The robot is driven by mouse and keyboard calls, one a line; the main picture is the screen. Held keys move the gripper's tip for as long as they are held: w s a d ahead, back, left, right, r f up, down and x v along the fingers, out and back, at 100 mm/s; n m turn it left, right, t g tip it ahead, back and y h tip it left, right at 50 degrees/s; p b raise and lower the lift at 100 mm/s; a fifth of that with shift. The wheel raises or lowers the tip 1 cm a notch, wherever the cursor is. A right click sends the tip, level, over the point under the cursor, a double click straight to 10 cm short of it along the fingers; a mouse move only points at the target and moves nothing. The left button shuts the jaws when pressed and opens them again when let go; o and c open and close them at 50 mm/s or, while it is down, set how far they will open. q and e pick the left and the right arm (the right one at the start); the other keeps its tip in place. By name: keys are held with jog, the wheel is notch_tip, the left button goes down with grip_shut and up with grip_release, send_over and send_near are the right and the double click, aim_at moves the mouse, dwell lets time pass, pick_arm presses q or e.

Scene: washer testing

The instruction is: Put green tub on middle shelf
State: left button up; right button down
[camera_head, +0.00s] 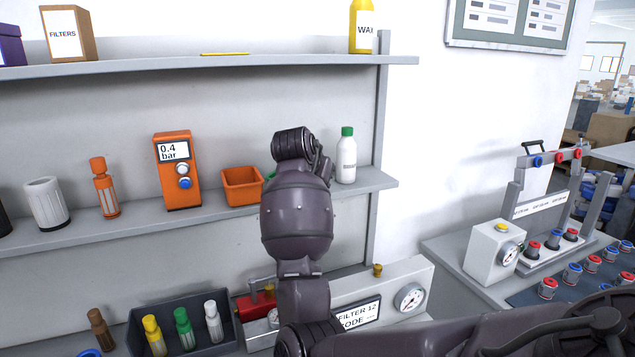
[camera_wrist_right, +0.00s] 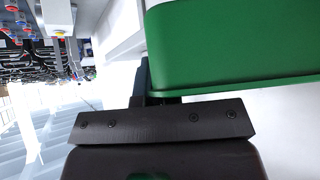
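The green tub (camera_wrist_right: 235,45) fills the upper right of the right wrist view, close to my right gripper (camera_wrist_right: 145,85). A dark finger shows beside the tub's lower left edge; whether the fingers clasp the tub is hidden. In the head view only a sliver of green (camera_head: 272,174) shows beside my right arm, which covers the rest. My right arm reaches up in front of the middle shelf (camera_head: 110,232); its fingers are hidden there. My left gripper is not in view.
On the middle shelf, an orange tub (camera_head: 242,186) is left of my arm and a white bottle with green cap (camera_head: 346,158) is right of it. An orange gauge box (camera_head: 177,170) stands farther left. The upper shelf (camera_head: 300,64) is overhead. A black bin (camera_head: 215,343) stands below.

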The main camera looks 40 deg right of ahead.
jog(key=c, duration=1.3)
grip_release()
jog(key=shift+f, duration=0.1)
jog(key=shift+c, duration=0.2)
jog(key=shift+r, duration=0.2)
jog(key=b+v, duration=0.2)
jog(key=v, duration=1)
jog(key=shift+s+f, duration=0.1)
